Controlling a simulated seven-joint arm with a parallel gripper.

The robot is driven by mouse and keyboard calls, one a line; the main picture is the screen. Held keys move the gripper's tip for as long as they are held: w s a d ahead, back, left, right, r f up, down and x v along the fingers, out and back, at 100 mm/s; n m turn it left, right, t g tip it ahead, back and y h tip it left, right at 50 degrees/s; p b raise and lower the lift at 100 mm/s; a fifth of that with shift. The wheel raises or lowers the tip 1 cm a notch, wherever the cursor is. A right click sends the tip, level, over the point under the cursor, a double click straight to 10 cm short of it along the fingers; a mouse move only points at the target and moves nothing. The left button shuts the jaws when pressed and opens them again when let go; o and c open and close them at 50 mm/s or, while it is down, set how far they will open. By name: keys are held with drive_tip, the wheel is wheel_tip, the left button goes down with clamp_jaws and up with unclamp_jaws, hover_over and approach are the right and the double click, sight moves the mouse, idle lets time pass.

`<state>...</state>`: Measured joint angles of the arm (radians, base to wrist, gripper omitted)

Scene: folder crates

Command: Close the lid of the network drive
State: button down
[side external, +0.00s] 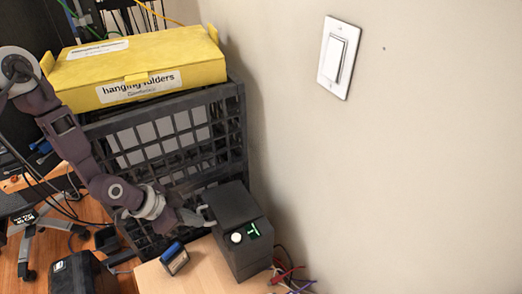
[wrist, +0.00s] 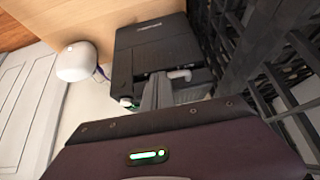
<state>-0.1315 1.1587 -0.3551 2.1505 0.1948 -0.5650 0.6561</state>
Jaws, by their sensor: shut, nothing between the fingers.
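The network drive is a dark grey box (side external: 240,218) on the wooden top beside the wall, with a white round spot and green lights on its lower face. In the wrist view the drive (wrist: 150,38) is ahead of my gripper, with a light grey handle-like piece (wrist: 181,74) on its near side. I cannot tell how far its lid stands open. My gripper (side external: 198,219) is shut and empty, at the drive's left side by that piece. It also shows in the wrist view (wrist: 157,88). I cannot tell whether the fingertips touch the drive.
A black mesh crate (side external: 235,125) stands close behind, holding a yellow hanging-folders box (side external: 190,60). A small dark device with a blue top (side external: 174,258) lies on the wooden top (side external: 205,280). Loose cables (side external: 290,278) are right of the drive. The wall (side external: 400,180) bounds the right.

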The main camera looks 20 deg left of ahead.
drive_tip(key=shift+r, duration=0.1)
drive_tip(key=s+a, duration=0.7)
drive_tip(key=w+d+r+m+g+y, duration=0.1)
drive_tip(key=w+r+m, duration=0.1)
drive_tip(key=r+m, duration=0.55)
drive_tip(key=w+d+r+m+y, duration=0.1)
drive_tip(key=w+d+r+m, duration=0.3)
drive_tip(key=m, duration=0.7)
drive_tip(key=s+a+x, duration=0.1)
drive_tip(key=x, duration=1)
drive_tip(key=shift+f, duration=0.5)
drive_tip(key=shift+n, duration=0.25)
